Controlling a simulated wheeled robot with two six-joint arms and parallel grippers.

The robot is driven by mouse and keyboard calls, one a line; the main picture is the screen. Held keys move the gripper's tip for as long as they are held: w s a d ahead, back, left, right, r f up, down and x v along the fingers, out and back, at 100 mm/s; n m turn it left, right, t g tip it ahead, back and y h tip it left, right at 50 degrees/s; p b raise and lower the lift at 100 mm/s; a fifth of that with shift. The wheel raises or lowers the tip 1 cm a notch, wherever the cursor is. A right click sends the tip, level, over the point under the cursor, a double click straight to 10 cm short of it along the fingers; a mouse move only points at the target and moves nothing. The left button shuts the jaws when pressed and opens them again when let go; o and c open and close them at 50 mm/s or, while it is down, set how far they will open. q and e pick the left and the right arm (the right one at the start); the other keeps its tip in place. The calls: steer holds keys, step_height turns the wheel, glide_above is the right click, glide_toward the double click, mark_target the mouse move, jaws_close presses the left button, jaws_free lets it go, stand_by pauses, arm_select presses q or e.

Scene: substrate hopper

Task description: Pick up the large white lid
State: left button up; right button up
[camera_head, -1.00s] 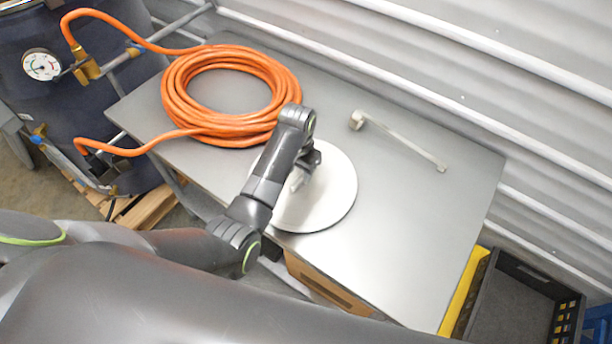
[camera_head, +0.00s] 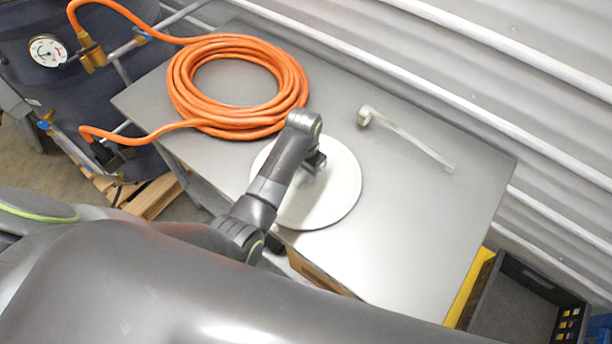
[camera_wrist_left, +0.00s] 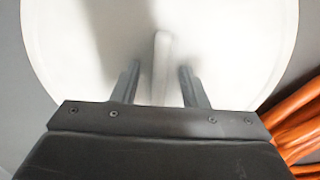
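The large white lid (camera_head: 338,200) is a round disc lying flat on the grey metal table, right of the orange hose. My left gripper (camera_head: 314,172) is over its middle, seen partly behind my own wrist. In the left wrist view, the lid (camera_wrist_left: 70,45) fills most of the picture, with a raised bar-shaped white handle (camera_wrist_left: 161,55) at its middle. The two fingers of my left gripper (camera_wrist_left: 158,85) are apart, one on each side of the handle's line, with visible gaps to it. My right gripper is not in view.
A coiled orange hose (camera_head: 290,100) lies close beside the lid on the table (camera_head: 420,235). A pale bar-like tool (camera_head: 410,138) lies to the right. A dark tank with a gauge (camera_head: 47,50) stands left, a black crate (camera_head: 515,305) lower right. The table's right part is clear.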

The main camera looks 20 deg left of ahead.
arm_select(q)
jaws_close()
stand_by(0.4)
